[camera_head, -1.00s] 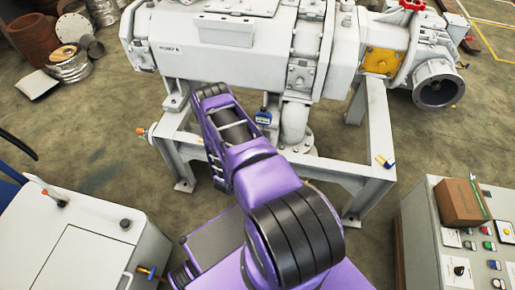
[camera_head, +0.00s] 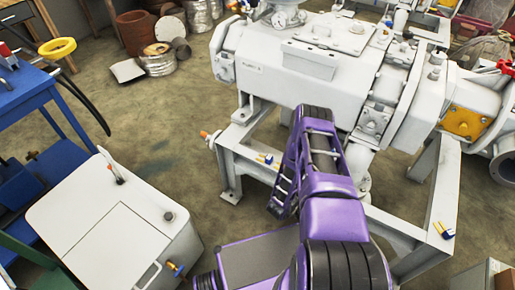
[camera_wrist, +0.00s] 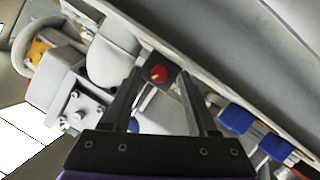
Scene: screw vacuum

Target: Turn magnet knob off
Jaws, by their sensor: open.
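A small dark square block with a round red knob (camera_wrist: 159,76) shows in the wrist view against a pale metal beam. My gripper (camera_wrist: 160,84) has its two dark fingers apart, one on each side of the block. I cannot tell whether the fingers touch it. In the head view the block and my gripper's fingertips are hidden behind my purple arm, which reaches over the frame under the big white pump.
Two blue fittings (camera_wrist: 237,118) sit on the beam right of the fingers. Blue-and-yellow pieces (camera_head: 267,158) lie on the grey frame (camera_head: 228,175). The white pump (camera_head: 290,70) is above it. A white cabinet (camera_head: 75,215) and blue table (camera_head: 35,85) stand left.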

